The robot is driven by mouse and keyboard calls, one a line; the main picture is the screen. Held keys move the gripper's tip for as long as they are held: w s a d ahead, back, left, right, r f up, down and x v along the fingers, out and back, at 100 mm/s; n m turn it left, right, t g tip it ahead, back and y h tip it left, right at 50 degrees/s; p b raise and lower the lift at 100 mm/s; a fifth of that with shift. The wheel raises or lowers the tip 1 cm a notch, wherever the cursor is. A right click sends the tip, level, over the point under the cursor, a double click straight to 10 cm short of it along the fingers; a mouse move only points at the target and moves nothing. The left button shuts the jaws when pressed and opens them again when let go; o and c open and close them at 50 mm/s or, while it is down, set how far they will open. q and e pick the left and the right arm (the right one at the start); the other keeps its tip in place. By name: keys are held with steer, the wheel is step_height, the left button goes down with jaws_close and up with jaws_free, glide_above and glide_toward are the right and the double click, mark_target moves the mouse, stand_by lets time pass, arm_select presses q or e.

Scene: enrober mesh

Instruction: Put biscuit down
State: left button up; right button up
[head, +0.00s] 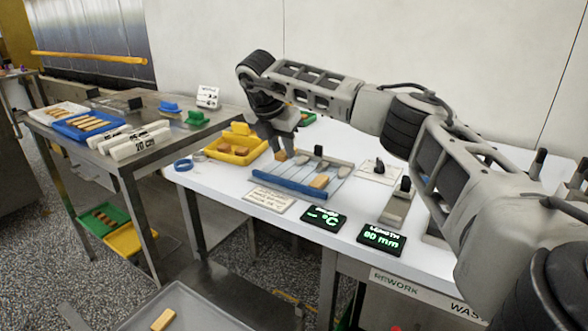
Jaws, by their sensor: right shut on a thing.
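My right gripper (285,147) reaches in from the right and points down over the white table. It is shut on a small tan biscuit (281,156), mostly hidden by the fingers, at the far left end of a grey board with a blue front edge (288,187). I cannot tell whether this biscuit touches the board. Another biscuit (319,181) lies on the board's front right part. My left gripper is out of view.
A yellow tray (262,147) with brown pieces stands close left of the gripper. Two dark displays, one reading 80 mm (381,238), lie at the front edge. A steel table (165,140) at left holds a blue tray (72,131). A lone biscuit (162,320) lies on a grey tray below.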

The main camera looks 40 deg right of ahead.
mark_target(297, 179)
steer(key=shift+s+d+f, duration=0.25)
steer(key=shift+d+f, duration=0.25)
steer(key=shift+f, duration=0.1)
steer(key=shift+s+d+f, duration=0.2)
steer(key=shift+d+f, duration=0.25)
steer(key=shift+f, duration=0.15)
steer(key=f, duration=0.3)
steer(key=shift+s+d+f, duration=0.1)
steer(key=shift+s+d, duration=0.1)
steer(key=shift+d, duration=0.15)
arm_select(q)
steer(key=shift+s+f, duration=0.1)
arm_select(e)
steer(key=shift+f, duration=0.35)
steer(key=shift+f, duration=0.1)
steer(key=o, duration=0.8)
steer(key=shift+c, duration=0.2)
